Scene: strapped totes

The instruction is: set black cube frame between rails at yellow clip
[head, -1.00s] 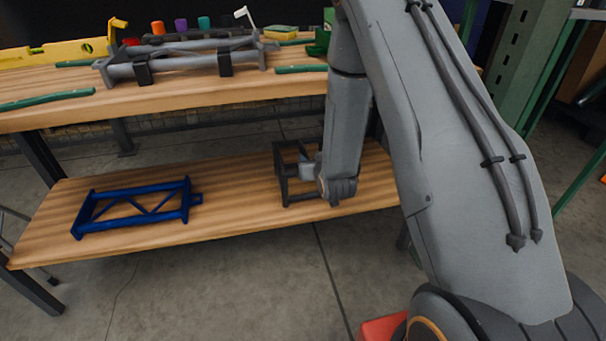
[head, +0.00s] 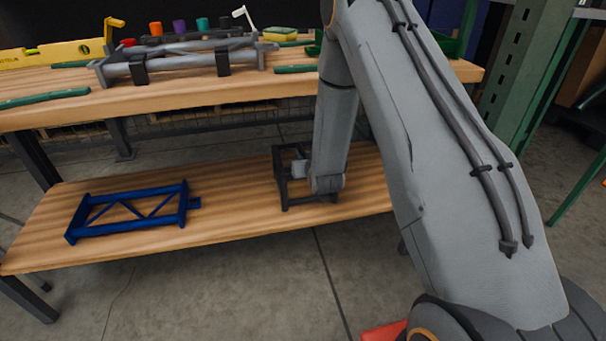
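A blue truss frame (head: 130,212) lies on the left of the lower shelf (head: 235,213). The upper bench edge (head: 200,98) overhangs behind. A yellow level (head: 60,53), green rods (head: 45,99) and several coloured pieces lie around the rails. A green post (head: 513,75) stands at right.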

